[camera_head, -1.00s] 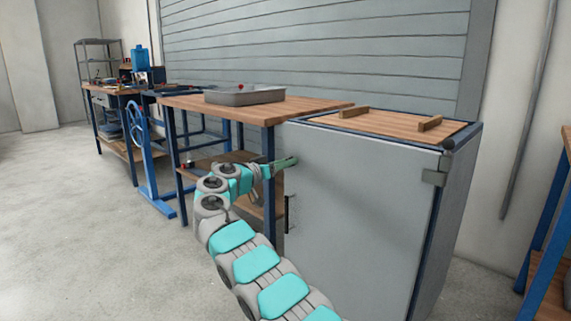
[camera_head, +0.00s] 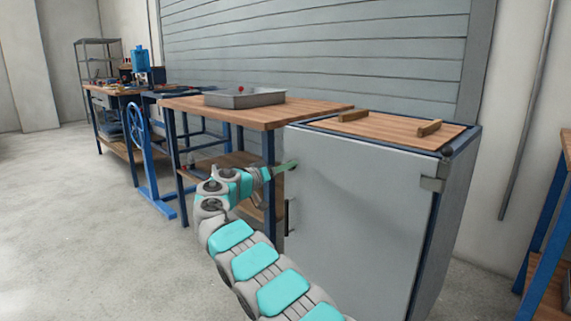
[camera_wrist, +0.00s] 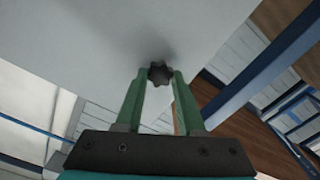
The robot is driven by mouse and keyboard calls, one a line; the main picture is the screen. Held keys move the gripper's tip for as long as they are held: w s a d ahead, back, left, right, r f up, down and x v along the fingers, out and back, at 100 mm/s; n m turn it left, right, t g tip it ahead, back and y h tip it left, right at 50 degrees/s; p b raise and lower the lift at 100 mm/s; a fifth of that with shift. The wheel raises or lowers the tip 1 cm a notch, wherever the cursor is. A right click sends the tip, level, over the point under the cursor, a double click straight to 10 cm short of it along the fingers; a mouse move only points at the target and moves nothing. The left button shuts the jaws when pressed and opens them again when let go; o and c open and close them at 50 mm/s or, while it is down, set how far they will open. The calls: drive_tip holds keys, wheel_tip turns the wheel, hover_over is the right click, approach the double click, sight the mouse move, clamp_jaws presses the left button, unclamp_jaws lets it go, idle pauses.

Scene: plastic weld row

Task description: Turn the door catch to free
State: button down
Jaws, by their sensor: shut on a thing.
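The door catch is a dark, lobed knob (camera_wrist: 160,73) on the face of the grey cabinet door (camera_head: 355,215), near its upper left edge. In the wrist view my gripper (camera_wrist: 160,76) has its two green fingers on either side of the knob, shut on it. In the head view my gripper (camera_head: 291,165) reaches the door's upper left from the left, and the knob is mostly hidden there. The door sits flush in the cabinet. A dark vertical handle (camera_head: 288,217) is on the door below the gripper.
A workbench (camera_head: 235,110) with a grey tray (camera_head: 244,98) stands just left of the cabinet. The cabinet's wooden top (camera_head: 385,128) carries two wooden strips. A blue handwheel stand (camera_head: 142,150) is farther left. Open concrete floor (camera_head: 80,230) lies at the left. A hinge (camera_head: 432,184) is at the door's right.

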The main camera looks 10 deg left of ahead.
drive_tip(key=shift+a+f+n+p, duration=0.1)
drive_tip(key=shift+n+p, duration=2.9)
drive_tip(key=shift+n, duration=0.85)
drive_tip(key=shift+f+n+p, duration=0.1)
drive_tip(key=shift+n+p, duration=2.85)
drive_tip(key=shift+n, duration=0.9)
drive_tip(key=c, duration=0.5)
unclamp_jaws()
